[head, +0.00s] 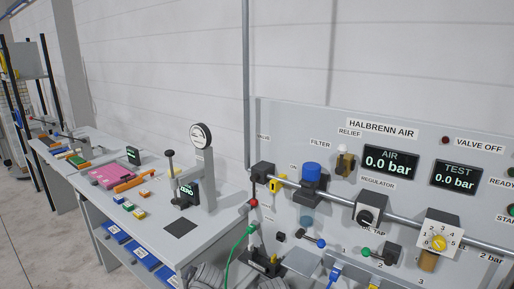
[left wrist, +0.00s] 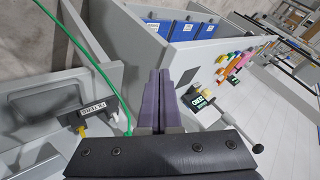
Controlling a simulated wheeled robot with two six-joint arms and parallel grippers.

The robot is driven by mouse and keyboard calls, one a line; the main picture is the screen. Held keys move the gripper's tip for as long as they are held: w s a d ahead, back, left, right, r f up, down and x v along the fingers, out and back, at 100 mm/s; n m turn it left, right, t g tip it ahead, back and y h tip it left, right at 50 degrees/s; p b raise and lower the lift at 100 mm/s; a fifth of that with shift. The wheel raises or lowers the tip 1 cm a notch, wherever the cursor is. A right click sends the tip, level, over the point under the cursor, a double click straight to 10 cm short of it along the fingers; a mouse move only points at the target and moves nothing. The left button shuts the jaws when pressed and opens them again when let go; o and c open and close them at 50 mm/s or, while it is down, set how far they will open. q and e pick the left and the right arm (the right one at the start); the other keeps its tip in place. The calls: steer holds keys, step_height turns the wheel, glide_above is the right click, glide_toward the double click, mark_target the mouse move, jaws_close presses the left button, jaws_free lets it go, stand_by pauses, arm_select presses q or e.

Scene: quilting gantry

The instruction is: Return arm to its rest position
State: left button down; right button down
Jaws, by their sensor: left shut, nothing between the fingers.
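In the left wrist view my left gripper (left wrist: 159,76) reaches away from the camera with its two dark fingers pressed together. Nothing is held between them. The fingers are near the bench edge. A green hose (left wrist: 90,62) runs down to the left of the fingers, apart from them in the picture. In the head view I cannot clearly make out the left gripper; a grey ribbed shape at the bottom edge may be part of my arm. My right gripper is in neither view.
An air panel (head: 280,120) with gauges, valves and a pipe stands at the right. A green hose (head: 238,240) hangs before it. A bench (head: 150,225) at left carries a dial press (head: 205,165), a pink block (head: 108,176) and small coloured parts. Blue bins (head: 142,256) sit below.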

arm_select(q)
steer(key=s+d+f+n+g+h, duration=0.35)
steer(key=s+f+g+h, duration=0.2)
steer(key=s, duration=0.55)
steer(key=s+d+m+g+y, duration=0.1)
steer(key=s+d+m+g, duration=0.1)
steer(key=s+d, duration=0.4)
steer(key=d+m, duration=0.1)
steer(key=d, duration=0.4)
steer(key=shift+s+f+m, duration=0.2)
steer(key=shift+f+m, duration=0.15)
